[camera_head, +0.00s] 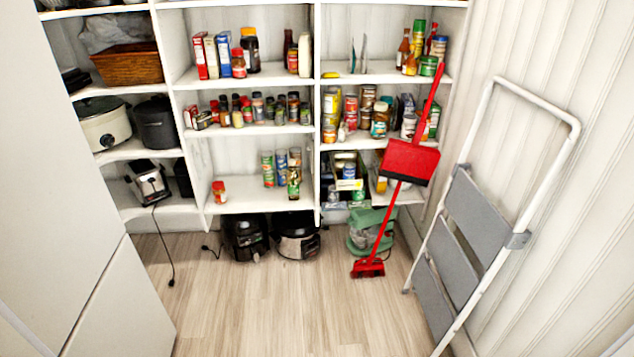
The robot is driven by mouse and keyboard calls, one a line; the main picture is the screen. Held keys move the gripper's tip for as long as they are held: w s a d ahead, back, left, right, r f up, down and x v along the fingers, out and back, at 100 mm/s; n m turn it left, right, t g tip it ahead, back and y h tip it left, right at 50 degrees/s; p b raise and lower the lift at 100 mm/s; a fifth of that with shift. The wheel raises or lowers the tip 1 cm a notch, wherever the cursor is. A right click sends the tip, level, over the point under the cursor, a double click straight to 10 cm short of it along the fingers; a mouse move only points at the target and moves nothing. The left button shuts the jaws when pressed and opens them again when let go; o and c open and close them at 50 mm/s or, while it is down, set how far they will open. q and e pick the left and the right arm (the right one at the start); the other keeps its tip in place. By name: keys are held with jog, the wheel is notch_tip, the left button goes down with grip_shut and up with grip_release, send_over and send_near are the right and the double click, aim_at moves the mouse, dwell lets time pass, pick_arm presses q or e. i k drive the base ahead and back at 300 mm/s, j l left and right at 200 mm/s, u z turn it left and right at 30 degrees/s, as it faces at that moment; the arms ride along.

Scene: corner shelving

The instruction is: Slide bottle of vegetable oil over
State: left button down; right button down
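I cannot tell for certain which bottle is the vegetable oil, as labels are too small to read. An amber bottle (403,48) stands upright on the upper right shelf. Beside it, to its right, is a green and yellow bottle (415,45), with a red-capped bottle (437,46) further right. A dark bottle (287,50) stands on the upper middle shelf, left of a pale jar (304,54). Neither of my grippers is in view.
A red dustpan (410,162) and broom (369,267) stand before the right shelves, partly hiding them. A folding step ladder (470,220) leans at the right wall. Appliances, including a green one (368,230), sit on the floor under the shelves. The floor (260,310) in front is clear.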

aim_at(292, 174)
jog(key=i+l, duration=0.1)
jog(key=i, duration=1.1)
jog(key=i+l+u, duration=0.1)
jog(key=i, duration=0.5)
